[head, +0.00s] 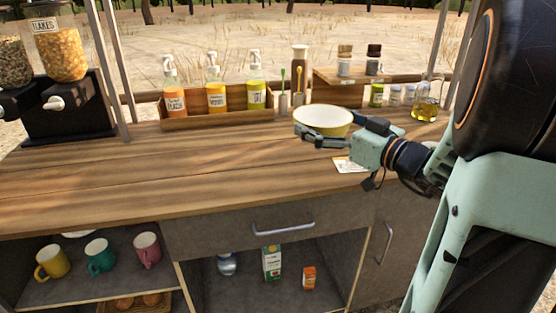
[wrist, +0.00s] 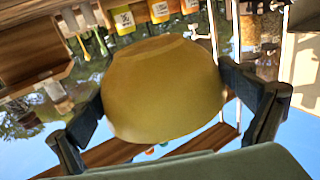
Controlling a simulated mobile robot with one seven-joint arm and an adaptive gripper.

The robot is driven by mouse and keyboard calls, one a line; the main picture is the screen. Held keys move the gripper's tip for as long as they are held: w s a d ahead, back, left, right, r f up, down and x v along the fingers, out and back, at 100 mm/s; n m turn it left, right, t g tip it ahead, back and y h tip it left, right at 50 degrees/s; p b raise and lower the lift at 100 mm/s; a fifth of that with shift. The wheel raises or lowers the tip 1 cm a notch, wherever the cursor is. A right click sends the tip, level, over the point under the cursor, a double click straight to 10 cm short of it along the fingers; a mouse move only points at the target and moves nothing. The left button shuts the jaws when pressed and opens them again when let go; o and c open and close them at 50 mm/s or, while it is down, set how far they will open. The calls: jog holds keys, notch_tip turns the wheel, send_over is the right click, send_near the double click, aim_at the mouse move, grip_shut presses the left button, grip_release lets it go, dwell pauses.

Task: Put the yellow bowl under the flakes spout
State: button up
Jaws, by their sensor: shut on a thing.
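The yellow bowl (head: 324,120) is at the right part of the counter in the head view, upright with a pale inside. My gripper (head: 318,138) is shut on the bowl and seems to hold it above the counter. In the wrist view the bowl (wrist: 163,90) fills the middle, with the fingers of my gripper (wrist: 168,108) on its two sides. The flakes dispenser (head: 58,50), labelled FLAKES, stands at the far left on a black base, with its pale spout knob (head: 54,103) low at the front. The bowl is far from it.
A wooden tray (head: 218,118) with several pump bottles stands at the back middle. Brushes, small jars and an oil jug (head: 425,108) stand at the back right. A card (head: 350,164) lies below my gripper. Posts rise behind the counter. The left and front counter (head: 130,180) is clear.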

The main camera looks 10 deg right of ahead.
jog(key=w+a+f, duration=0.2)
jog(key=w+a+f+b, duration=0.1)
jog(key=w+a+f, duration=0.1)
jog(key=w+f, duration=0.1)
jog(key=w+a+f, duration=0.2)
jog(key=shift+w+a+f, duration=0.2)
jog(key=shift+w+f, duration=0.1)
jog(key=f, duration=0.1)
jog(key=f+b, duration=0.1)
jog(key=f, duration=0.1)
jog(key=shift+w+a+f, duration=0.3)
jog(key=shift+w+f, duration=0.05)
jog(key=shift+f, duration=0.15)
jog(key=shift+f+b, duration=0.2)
jog(key=shift+b, duration=0.3)
jog(key=o, duration=0.8)
jog(key=shift+r, duration=0.1)
